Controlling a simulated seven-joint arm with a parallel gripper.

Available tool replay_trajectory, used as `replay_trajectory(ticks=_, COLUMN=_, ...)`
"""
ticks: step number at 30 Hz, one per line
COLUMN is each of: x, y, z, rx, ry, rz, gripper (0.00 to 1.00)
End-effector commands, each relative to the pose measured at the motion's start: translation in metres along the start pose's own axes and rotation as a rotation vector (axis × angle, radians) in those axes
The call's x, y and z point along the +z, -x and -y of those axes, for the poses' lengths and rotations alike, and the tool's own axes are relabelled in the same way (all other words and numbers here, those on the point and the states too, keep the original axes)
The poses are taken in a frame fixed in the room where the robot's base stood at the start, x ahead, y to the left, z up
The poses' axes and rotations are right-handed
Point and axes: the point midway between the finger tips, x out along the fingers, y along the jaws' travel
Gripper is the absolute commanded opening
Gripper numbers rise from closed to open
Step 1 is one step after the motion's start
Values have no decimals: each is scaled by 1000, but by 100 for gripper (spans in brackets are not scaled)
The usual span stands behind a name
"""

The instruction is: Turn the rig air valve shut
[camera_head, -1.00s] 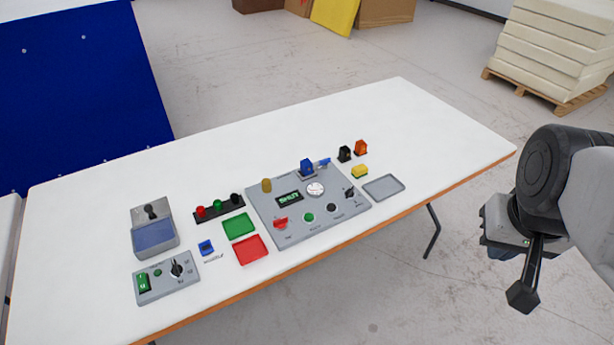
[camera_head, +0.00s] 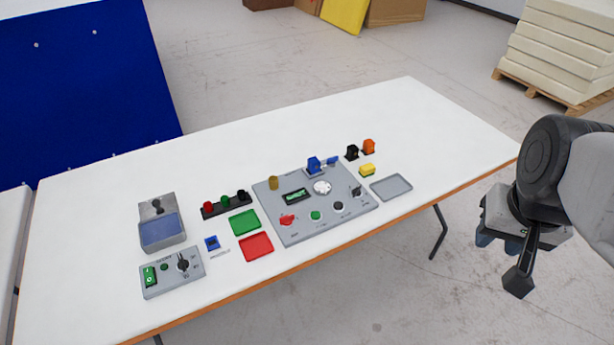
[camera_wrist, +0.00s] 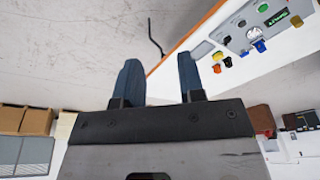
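A blue valve-like fitting (camera_head: 314,164) with a short blue handle to its right sits at the back edge of the grey control panel (camera_head: 268,204). It looks like the rig air valve, but its label is too small to read. It also shows as a small blue piece in the wrist view (camera_wrist: 259,46). A small display (camera_head: 296,195) on the panel has green lettering. My gripper (camera_wrist: 160,78) is open, with two dark blue fingers apart and nothing between them. In the head view, my gripper (camera_head: 495,241) is off the table's right end, well away from the panel.
Black (camera_head: 352,152) and orange (camera_head: 368,146) pieces and a yellow block (camera_head: 367,170) stand right of the blue fitting. A grey tray (camera_head: 391,188) lies nearby. The white table's (camera_head: 430,130) back and right are clear. A foam stack (camera_head: 558,45) stands behind.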

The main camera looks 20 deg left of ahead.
Motion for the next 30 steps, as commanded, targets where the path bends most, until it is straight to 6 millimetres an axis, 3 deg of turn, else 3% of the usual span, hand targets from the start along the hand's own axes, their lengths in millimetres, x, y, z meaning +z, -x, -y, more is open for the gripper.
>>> replay_trajectory(ticks=8, x=-42, y=-21, z=37, rx=-57, ry=-82, rz=65, gripper=36)
replay_trajectory(ticks=17, x=-89, y=-54, z=92, rx=-110, ry=-196, rz=151, gripper=36)
replay_trajectory(ticks=30, x=-138, y=-120, z=186, rx=-143, ry=-373, rz=294, gripper=36)
